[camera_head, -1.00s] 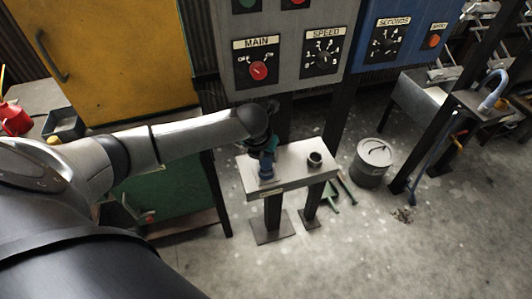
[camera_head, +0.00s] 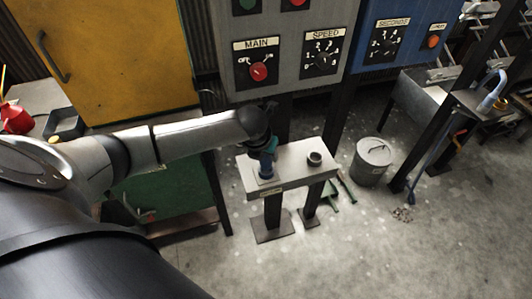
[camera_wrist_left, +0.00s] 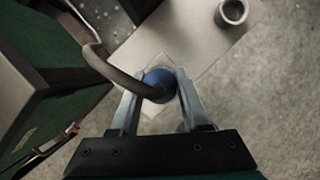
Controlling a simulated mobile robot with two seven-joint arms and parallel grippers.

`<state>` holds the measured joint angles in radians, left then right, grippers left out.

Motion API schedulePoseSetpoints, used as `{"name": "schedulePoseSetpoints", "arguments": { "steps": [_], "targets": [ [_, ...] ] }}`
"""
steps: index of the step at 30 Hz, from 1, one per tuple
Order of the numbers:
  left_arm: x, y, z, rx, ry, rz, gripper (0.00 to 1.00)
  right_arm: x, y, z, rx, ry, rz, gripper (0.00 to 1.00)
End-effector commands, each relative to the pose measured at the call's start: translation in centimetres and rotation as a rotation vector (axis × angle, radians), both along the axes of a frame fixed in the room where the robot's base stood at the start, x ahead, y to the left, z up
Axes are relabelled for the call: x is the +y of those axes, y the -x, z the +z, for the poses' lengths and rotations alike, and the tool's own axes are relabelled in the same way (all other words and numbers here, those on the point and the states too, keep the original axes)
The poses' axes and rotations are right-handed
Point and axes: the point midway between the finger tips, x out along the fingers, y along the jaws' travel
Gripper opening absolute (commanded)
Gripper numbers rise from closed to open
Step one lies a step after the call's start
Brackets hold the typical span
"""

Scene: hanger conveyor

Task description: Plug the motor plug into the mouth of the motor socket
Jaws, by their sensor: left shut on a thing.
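The blue motor plug (camera_head: 266,166) stands upright at the left end of a small pale table, over a lighter square; I cannot tell whether it touches the table. In the left wrist view the plug (camera_wrist_left: 158,85) is between the two fingers, and a thick grey-brown cable curves from it to the upper left. My left gripper (camera_head: 266,153) is shut on the plug from above. The dark, round, open-mouthed socket (camera_head: 314,158) stands at the table's right, apart from the plug; it also shows in the left wrist view (camera_wrist_left: 232,12). My right gripper is not in view.
The small table (camera_head: 290,171) is bare between plug and socket. A grey control panel (camera_head: 290,75) with dials rises behind it. A lidded metal bin (camera_head: 372,160) stands to its right. A green cabinet (camera_head: 180,185) is close on the left.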

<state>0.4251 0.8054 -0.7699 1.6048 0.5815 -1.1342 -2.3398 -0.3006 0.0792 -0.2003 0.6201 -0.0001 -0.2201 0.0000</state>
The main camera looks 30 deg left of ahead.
Motion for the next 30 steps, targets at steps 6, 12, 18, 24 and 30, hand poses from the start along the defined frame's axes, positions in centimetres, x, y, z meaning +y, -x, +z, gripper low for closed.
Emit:
{"name": "schedulePoseSetpoints", "arguments": {
  "steps": [6, 12, 18, 24, 30],
  "targets": [
    [0.01, -0.04, 0.07, -0.001, 0.000, 0.000, 0.00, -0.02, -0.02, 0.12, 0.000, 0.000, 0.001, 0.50],
    [0.01, -0.14, 0.16, -0.002, 0.001, 0.000, 0.00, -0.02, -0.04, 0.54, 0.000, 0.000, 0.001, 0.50],
    [0.02, -0.19, 0.09, -0.001, 0.000, 0.000, 0.00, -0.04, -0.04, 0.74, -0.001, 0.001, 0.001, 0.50],
    [0.00, -0.18, 0.04, -0.001, 0.001, 0.000, 0.00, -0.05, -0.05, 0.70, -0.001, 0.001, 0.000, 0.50],
    [0.00, -0.18, 0.04, -0.001, 0.001, 0.000, 0.00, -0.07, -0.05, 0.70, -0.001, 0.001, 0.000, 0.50]
  ]
}}
